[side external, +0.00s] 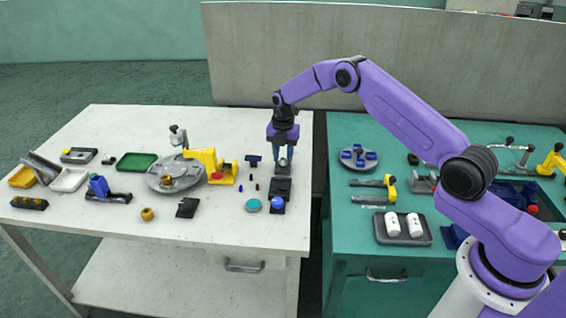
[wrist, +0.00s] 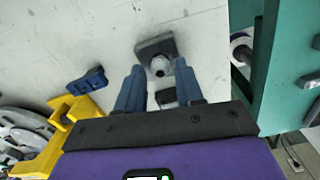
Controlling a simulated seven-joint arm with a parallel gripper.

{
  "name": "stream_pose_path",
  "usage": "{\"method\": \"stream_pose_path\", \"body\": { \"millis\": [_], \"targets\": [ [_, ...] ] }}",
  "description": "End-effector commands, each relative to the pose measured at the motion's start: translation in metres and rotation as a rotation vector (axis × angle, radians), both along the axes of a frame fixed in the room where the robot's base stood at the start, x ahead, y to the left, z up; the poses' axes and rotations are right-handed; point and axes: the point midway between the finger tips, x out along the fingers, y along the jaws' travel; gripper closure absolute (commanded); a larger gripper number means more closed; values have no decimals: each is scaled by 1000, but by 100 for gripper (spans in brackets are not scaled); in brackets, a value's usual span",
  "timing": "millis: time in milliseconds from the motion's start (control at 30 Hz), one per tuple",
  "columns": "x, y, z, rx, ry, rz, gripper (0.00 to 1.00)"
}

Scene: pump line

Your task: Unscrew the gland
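My gripper (side external: 283,162) points down over the right part of the white table. In the wrist view its two blue fingers (wrist: 159,68) are apart. A small silver-grey round part (wrist: 159,64) shows between the fingertips, with a narrow gap on each side. It sits on a dark square block (wrist: 152,47). I take this round part for the gland, but cannot be sure. Its threads and contact with the block are hidden. A small dark piece (wrist: 166,97) shows between the fingers, nearer the palm.
A yellow bracket (side external: 212,165) and a grey round plate (side external: 174,174) stand to the left. A dark block (side external: 280,188), a blue knob (side external: 277,204) and a teal disc (side external: 253,205) lie in front. A green table (side external: 345,240) stands right, across a gap.

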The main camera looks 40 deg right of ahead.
Motion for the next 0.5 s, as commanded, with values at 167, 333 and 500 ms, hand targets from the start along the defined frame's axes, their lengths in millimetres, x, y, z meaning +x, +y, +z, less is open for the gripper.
{"method": "stream_pose_path", "body": {
  "millis": [167,333,500],
  "targets": [
    [1,0,13,0,-2,-1,63],
    [0,0,24,0,-1,-1,63],
    [0,0,36,0,-1,-1,63]
  ]
}}
